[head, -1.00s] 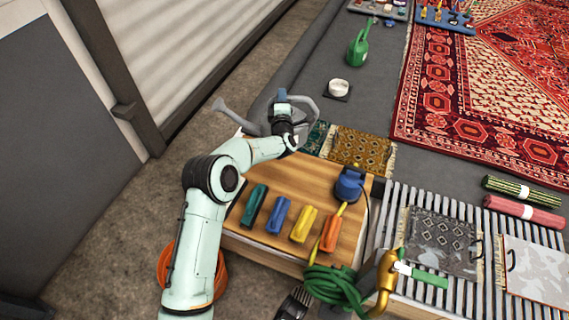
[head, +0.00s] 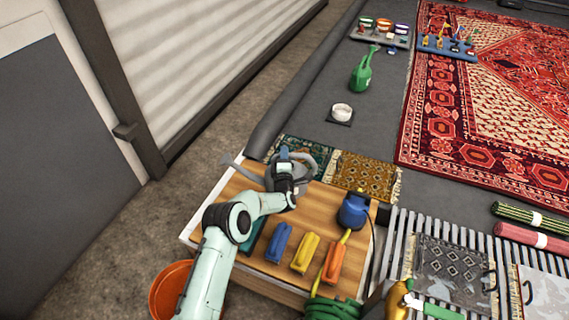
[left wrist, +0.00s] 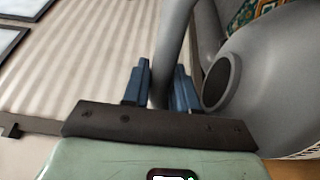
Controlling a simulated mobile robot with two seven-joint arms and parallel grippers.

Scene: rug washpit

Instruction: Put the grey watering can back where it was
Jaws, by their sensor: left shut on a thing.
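The grey watering can (head: 305,179) is at the back of the wooden table in the head view, its spout (head: 240,167) pointing left. My left gripper (head: 285,160) is shut on its handle and hides part of the body. In the left wrist view, the blue fingers (left wrist: 160,88) close around the grey handle, with the can's round opening (left wrist: 220,82) just to the right. The can looks upright over the tabletop. I cannot tell whether its base touches the wood.
The table (head: 225,195) holds a blue (head: 278,243), a yellow (head: 306,252) and an orange (head: 333,262) brush-like block, plus a blue tool (head: 354,210) at right. Small rugs (head: 362,172) lie behind. A green watering can (head: 361,72) stands farther back. An orange bucket (head: 168,290) is front left.

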